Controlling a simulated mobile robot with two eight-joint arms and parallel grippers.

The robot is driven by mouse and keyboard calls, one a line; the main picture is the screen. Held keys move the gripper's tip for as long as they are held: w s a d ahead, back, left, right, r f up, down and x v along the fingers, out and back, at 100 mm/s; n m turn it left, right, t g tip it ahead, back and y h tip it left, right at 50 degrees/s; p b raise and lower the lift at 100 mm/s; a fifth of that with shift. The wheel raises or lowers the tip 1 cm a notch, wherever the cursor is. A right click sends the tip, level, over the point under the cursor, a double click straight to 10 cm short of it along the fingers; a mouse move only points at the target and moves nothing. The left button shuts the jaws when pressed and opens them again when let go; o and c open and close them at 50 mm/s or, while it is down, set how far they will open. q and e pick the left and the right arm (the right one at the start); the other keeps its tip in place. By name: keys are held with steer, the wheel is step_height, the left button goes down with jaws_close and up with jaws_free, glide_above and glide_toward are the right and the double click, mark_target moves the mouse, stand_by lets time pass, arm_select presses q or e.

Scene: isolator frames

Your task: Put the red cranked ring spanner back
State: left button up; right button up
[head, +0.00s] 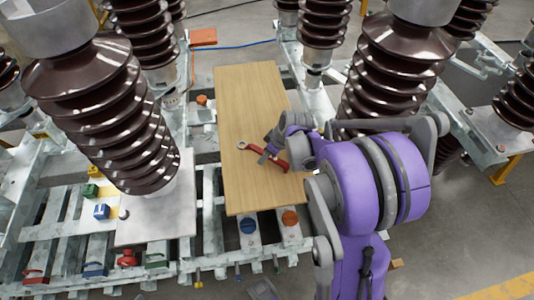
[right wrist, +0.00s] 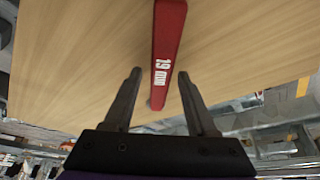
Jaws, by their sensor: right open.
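The red spanner (head: 278,162) lies on the wooden board, with a bare metal ring end (head: 241,146) towards the left. In the right wrist view the red handle (right wrist: 167,50) carries white lettering that reads 19 mm. My right gripper (head: 268,149) is over the board at the spanner in the head view. In the right wrist view its two dark fingers (right wrist: 160,85) are spread, one on each side of the handle's near end, and apart from it. The spanner's far end is out of that view. My left gripper is not in view.
The wooden board (head: 245,95) is otherwise bare and lies across a metal frame. Tall brown ribbed insulators (head: 110,115) stand on both sides of it. Blue and orange knobs (head: 289,217) sit at its front edge. Small coloured items (head: 127,258) lie along the frame at lower left.

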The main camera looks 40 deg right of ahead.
steer(key=shift+r, duration=0.15)
steer(key=shift+s+r, duration=0.1)
steer(key=shift+r, duration=0.2)
steer(key=p+v, duration=0.2)
steer(key=v, duration=0.9)
steer(key=s+a+f+m, duration=0.1)
steer(key=s+a, duration=0.5)
steer(key=a, duration=0.3)
steer(key=s+a+m+h, duration=0.1)
steer(key=s+a+m, duration=0.1)
steer(key=s+a, duration=0.4)
steer(key=a, duration=0.4)
steer(key=shift+f+t, duration=0.3)
steer(key=shift+f, duration=0.05)
steer(key=shift+d, duration=0.1)
